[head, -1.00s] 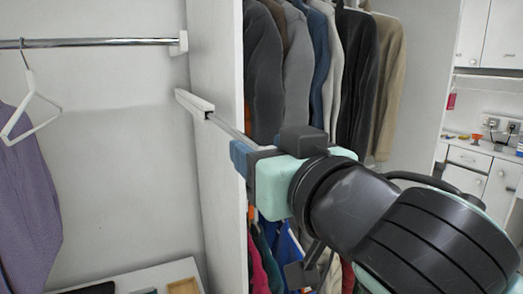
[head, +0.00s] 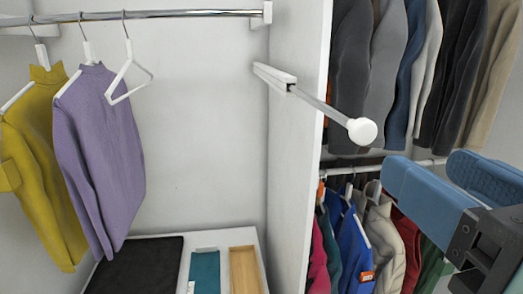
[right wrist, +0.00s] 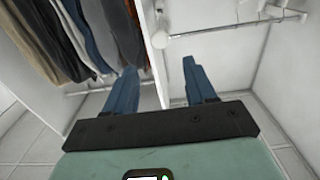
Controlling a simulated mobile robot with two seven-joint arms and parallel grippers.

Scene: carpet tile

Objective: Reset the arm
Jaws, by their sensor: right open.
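My right gripper (head: 428,170) is at the right edge of the head view, its blue fingers spread apart with nothing between them. It is right of and below the white round knob (head: 362,131) on the end of a pull-out rod (head: 323,107), and apart from it. In the right wrist view the same gripper (right wrist: 158,78) is open, and the knob (right wrist: 160,39) shows beyond the fingers. The rod sits in a white rail (head: 275,78) on the divider panel. My left gripper is not in view.
A white divider panel (head: 300,180) stands mid-view. Left of it, a purple sweater (head: 100,150) and a yellow sweater (head: 40,170) hang from a chrome bar (head: 150,15). Jackets (head: 385,70) hang right of it, with colourful clothes (head: 355,245) below. A wooden tray (head: 245,270) lies at the bottom.

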